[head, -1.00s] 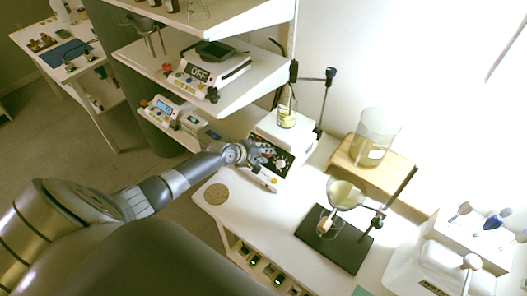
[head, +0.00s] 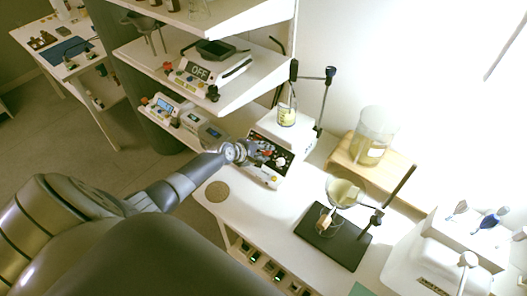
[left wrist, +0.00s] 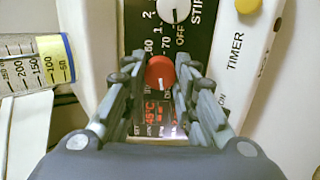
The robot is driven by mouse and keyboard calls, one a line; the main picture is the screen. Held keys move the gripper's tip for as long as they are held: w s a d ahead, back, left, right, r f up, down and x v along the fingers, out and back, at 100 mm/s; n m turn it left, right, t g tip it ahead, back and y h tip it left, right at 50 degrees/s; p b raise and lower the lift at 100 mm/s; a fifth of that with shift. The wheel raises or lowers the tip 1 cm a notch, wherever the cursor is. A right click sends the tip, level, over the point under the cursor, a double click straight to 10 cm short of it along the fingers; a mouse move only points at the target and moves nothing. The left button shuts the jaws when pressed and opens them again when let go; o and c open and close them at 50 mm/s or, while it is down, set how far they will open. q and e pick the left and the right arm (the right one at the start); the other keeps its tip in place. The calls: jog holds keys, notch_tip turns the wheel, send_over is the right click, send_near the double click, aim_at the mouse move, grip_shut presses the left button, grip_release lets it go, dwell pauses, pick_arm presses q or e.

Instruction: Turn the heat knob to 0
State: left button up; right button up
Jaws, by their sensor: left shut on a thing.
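The stirring hotplate (head: 296,137) stands on the white bench in the head view, with its dark panel facing my left arm. My left gripper (head: 262,152) is at the panel. In the left wrist view, the red knob (left wrist: 160,73) sits between the fingertips of my left gripper (left wrist: 161,67), which is shut on it. A number scale with 60 and 70 shows around the knob, partly covered by the fingers. A red display (left wrist: 154,112) below reads about 45°C. The white STIR knob (left wrist: 174,9) is above it. My right gripper is not in view.
A beaker with yellow liquid (head: 287,115) stands on the hotplate, near a clamp stand. A cork disc (head: 217,191) lies left on the bench. A large jar (head: 373,140) stands on a wooden block. Shelves (head: 238,100) with devices are close behind my gripper.

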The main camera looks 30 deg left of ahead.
pick_arm(q)
jog(key=o, duration=1)
jog(key=shift+a, duration=0.1)
jog(key=shift+c, duration=0.2)
jog(key=shift+o, duration=0.6)
jog(key=shift+s+r, duration=0.15)
jog(key=shift+s, duration=0.05)
jog(key=v, duration=1.1)
jog(key=shift+s, duration=0.2)
